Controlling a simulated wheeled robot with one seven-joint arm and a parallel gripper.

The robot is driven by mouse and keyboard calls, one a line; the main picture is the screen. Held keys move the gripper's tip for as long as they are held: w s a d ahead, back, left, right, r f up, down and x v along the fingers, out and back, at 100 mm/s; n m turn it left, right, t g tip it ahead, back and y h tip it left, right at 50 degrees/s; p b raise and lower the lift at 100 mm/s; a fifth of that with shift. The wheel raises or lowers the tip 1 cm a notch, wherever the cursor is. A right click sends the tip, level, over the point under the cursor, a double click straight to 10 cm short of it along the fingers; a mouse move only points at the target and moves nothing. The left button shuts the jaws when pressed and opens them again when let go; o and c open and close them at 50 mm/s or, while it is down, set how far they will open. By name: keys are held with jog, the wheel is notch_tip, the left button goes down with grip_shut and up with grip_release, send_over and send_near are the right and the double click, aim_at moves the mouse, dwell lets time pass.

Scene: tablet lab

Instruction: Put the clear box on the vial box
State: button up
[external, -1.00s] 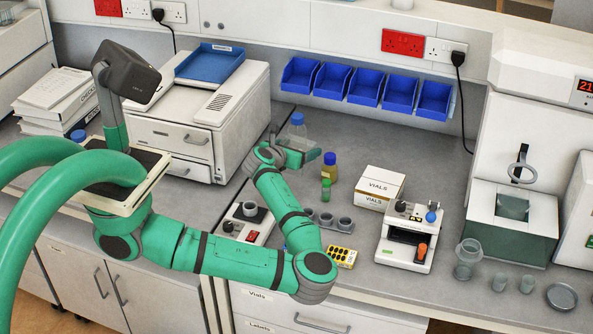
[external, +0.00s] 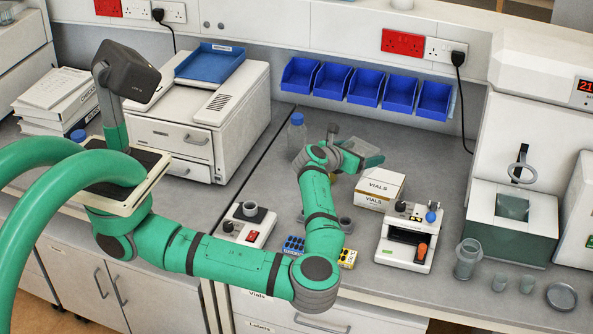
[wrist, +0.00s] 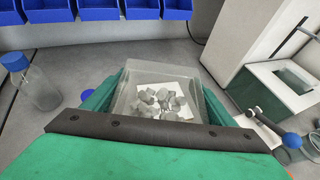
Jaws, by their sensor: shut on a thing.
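My gripper (external: 352,157) is shut on the clear box (wrist: 152,76), with a green finger on each side of it in the wrist view. The box is see-through, and small grey pieces show within its outline. In the external view the clear box (external: 374,161) is held above the back left part of the vial box. The vial box (external: 378,188) is a white carton marked VIALS, lying on the bench. Its top is partly overlapped by the gripper, and the gap between the two boxes is hard to judge.
A white device with a blue knob (external: 410,235) stands right of the vial box. A clear bottle with a blue cap (external: 297,135) stands at the left. Blue bins (external: 368,85) line the back wall. Bench behind the vial box is clear.

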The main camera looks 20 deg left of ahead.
jog(key=w+d+f, duration=0.1)
jog(key=w+f, duration=0.1)
jog(key=w+d+f, duration=0.1)
jog(key=w+f, duration=0.1)
jog(key=w+d+f, duration=0.1)
jog(key=w+f, duration=0.1)
jog(key=shift+d+f, duration=0.25)
jog(key=shift+f, duration=0.05)
jog(key=shift+w+d+f, duration=0.1)
jog(key=shift+w+f, duration=0.15)
jog(key=shift+f, duration=1.45)
jog(key=shift+f, duration=0.15)
jog(key=o, duration=1.1)
jog(key=shift+s+r, duration=0.15)
jog(key=shift+r, duration=0.05)
jog(key=v, duration=1.1)
jog(key=shift+s+r, duration=0.2)
jog(key=shift+s, duration=0.1)
